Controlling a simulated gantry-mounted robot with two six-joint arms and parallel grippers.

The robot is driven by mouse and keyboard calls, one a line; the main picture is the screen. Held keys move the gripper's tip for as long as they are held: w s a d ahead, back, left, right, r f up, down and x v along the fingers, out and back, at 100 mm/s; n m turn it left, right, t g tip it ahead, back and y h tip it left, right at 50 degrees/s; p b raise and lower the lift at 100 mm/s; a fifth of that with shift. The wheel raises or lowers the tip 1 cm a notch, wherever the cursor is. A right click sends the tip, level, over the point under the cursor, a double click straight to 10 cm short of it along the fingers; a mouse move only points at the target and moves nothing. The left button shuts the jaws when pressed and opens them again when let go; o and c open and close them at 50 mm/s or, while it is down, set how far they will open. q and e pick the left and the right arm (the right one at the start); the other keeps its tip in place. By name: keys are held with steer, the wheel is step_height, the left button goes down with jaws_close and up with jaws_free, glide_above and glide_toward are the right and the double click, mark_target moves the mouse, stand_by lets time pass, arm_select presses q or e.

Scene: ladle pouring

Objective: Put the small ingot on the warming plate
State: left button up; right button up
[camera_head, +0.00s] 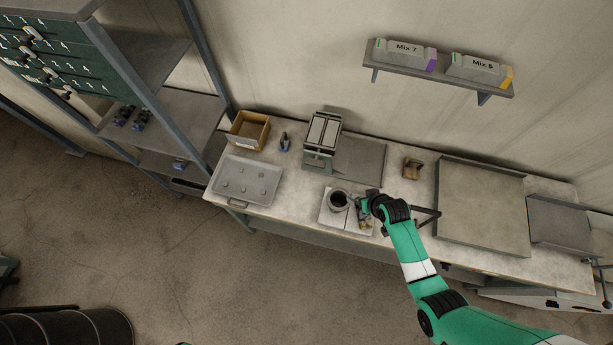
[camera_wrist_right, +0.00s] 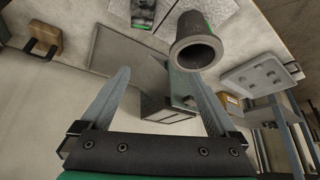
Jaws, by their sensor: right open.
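My right gripper (camera_head: 368,204) is over the bench, just right of a dark grey crucible (camera_head: 338,200). In the right wrist view its two fingers (camera_wrist_right: 155,100) stand wide apart with nothing held between them; the crucible (camera_wrist_right: 195,45) shows beyond the right finger. The crucible stands on a pale square plate (camera_head: 329,219). Small objects (camera_head: 364,223) lie at that plate's right edge, partly hidden by the gripper; I cannot tell whether one is the small ingot. I cannot tell which plate is the warming plate. My left gripper is not in view.
The bench holds a grey tray (camera_head: 264,190) with several knobs, a cardboard box (camera_head: 247,134), a grey machine (camera_head: 321,140), a brown block (camera_head: 412,168) and a large flat panel (camera_head: 482,205). A wall shelf (camera_head: 440,80) carries two mix boxes. Storage shelves stand left.

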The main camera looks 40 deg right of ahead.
steer(key=s+a+f+g, duration=0.1)
steer(key=s+a+f, duration=0.1)
steer(key=s+f, duration=0.25)
steer(key=m+b, duration=0.1)
steer(key=b, duration=0.6)
glide_above(366, 219)
steer(key=shift+g, duration=0.3)
step_height(366, 219, down, 6)
steer(key=shift+s+f, duration=0.1)
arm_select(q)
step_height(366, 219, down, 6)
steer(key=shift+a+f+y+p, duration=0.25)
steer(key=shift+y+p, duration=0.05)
arm_select(e)
steer(key=b+x, duration=0.4)
steer(key=x, duration=0.1)
steer(key=shift+w+d, duration=0.15)
steer(key=shift+w, duration=0.25)
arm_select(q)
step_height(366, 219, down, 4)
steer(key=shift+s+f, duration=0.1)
arm_select(e)
steer(key=shift+r, duration=0.2)
jaws_close()
